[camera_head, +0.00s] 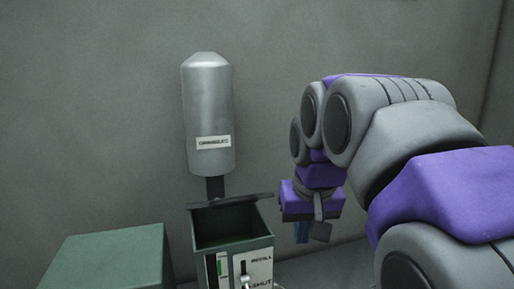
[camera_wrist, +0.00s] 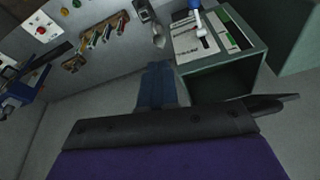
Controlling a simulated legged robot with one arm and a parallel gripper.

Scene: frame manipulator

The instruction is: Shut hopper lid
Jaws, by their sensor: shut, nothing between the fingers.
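The hopper is a green box (camera_head: 262,243) with an open top and a dark interior, low in the middle of the head view. A thin dark lid (camera_head: 240,200) shows almost edge-on along the back of its opening, so the lid stands open. The hopper also shows in the wrist view (camera_wrist: 258,62), at the upper right. My gripper (camera_head: 312,238) points down just right of the hopper, apart from it. In the wrist view, its blue fingers (camera_wrist: 157,82) are together and empty, beside the hopper. I cannot tell whether the gripper touches the lid.
A grey cylinder (camera_head: 207,105) with a label hangs on the wall above the hopper. A green block (camera_head: 108,262) stands to the left. The hopper's front has a labelled panel (camera_head: 258,268) with a lever.

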